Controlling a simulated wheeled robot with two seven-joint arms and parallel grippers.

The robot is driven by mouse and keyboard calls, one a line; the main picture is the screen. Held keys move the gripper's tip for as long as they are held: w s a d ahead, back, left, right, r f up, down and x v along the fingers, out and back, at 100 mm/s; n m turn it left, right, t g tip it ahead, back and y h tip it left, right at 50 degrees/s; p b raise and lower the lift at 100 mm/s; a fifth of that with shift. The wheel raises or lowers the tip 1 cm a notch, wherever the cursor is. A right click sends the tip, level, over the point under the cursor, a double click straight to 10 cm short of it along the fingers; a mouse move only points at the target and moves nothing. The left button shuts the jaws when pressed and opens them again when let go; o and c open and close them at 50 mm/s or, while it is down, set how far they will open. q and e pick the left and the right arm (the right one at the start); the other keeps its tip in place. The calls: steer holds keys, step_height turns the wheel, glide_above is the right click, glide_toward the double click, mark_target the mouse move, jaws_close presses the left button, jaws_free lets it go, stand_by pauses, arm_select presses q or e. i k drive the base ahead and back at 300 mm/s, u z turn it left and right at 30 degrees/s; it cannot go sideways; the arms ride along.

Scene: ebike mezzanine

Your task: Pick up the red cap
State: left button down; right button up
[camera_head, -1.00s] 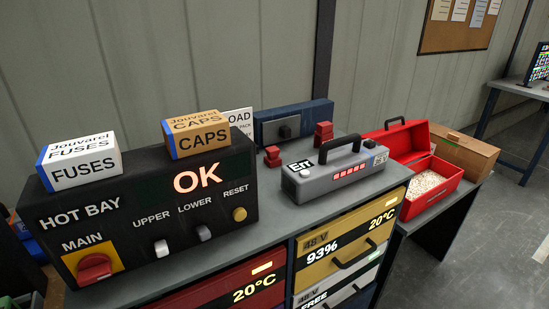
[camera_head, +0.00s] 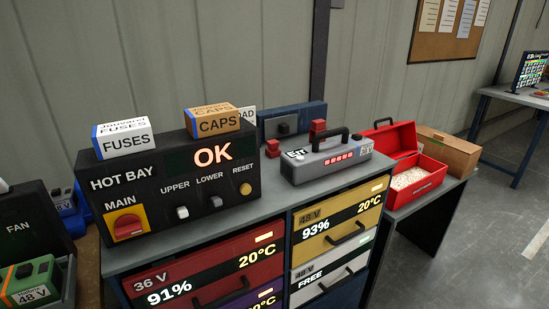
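Two small red pieces that look like caps are behind the grey battery pack (camera_head: 330,168) on the cabinet top. One red piece (camera_head: 272,148) is low, at the pack's left back. The other red piece (camera_head: 317,128) stands higher, behind the pack's handle, its lower part hidden. I cannot tell which is the red cap. An orange-brown box marked CAPS (camera_head: 215,123) sits on top of the black HOT BAY panel (camera_head: 145,205), beside a white FUSES box (camera_head: 123,140). Neither of my grippers is in view.
A blue unit (camera_head: 293,118) stands behind the red pieces. An open red toolbox (camera_head: 425,182) and a brown carton (camera_head: 455,155) are to the right. Cabinet drawers (camera_head: 205,268) face me. A black FAN unit (camera_head: 25,222) and a green battery (camera_head: 30,282) are at left. Floor is clear at right.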

mark_target(273, 151)
steer(key=z, duration=1.3)
steer(key=i, duration=0.85)
steer(key=u, duration=2.4)
